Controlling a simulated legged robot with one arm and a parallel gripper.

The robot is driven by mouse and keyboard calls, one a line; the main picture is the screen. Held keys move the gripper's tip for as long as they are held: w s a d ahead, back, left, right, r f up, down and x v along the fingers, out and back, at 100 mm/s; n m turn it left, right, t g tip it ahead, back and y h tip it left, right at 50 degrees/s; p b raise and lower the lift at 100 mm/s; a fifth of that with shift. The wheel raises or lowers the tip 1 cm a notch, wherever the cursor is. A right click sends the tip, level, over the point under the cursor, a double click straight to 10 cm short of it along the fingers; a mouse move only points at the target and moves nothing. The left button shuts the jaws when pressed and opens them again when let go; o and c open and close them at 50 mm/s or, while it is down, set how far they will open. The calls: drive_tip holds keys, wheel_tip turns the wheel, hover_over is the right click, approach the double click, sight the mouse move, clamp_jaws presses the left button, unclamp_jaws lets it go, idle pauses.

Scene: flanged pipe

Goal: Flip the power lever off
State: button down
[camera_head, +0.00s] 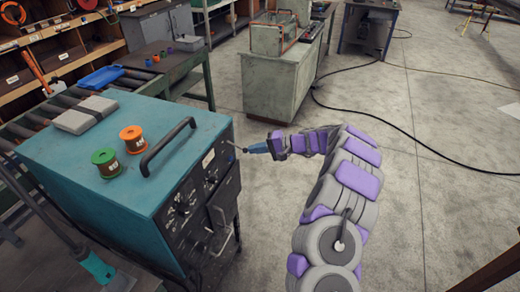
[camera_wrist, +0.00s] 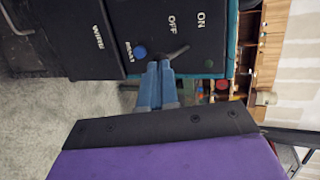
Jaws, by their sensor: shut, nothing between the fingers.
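The power lever (camera_wrist: 176,52) is a thin dark lever on the black front panel (camera_wrist: 120,30) of the teal machine, beside the printed ON and OFF labels in the wrist view. Its free end slants to the right there, toward the ON side. Its base is partly hidden by my fingertips. My gripper (camera_wrist: 160,66) has blue fingers, shut and empty, with the tips right at the lever's base; I cannot tell if they touch it. In the head view my gripper (camera_head: 247,149) points left at the upper right edge of the machine's panel.
A blue button (camera_wrist: 139,52) sits by the RESET label. The teal machine (camera_head: 105,195) carries a black handle (camera_head: 168,146), an orange spool (camera_head: 132,138) and a green spool (camera_head: 105,162). A grey-green cabinet (camera_head: 280,80) stands behind. Open floor (camera_head: 430,200) lies to the right.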

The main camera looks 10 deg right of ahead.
drive_tip(key=shift+f, duration=0.15)
drive_tip(key=f+y+b, duration=0.1)
drive_tip(key=b, duration=0.2)
drive_tip(key=shift+a+f+t+b, duration=0.1)
drive_tip(key=shift+f+t+b, duration=0.3)
idle(0.3)
drive_tip(key=p+v, duration=0.2)
drive_tip(key=v, duration=1.1)
drive_tip(key=shift+d+f, duration=0.2)
drive_tip(key=shift+d, duration=0.1)
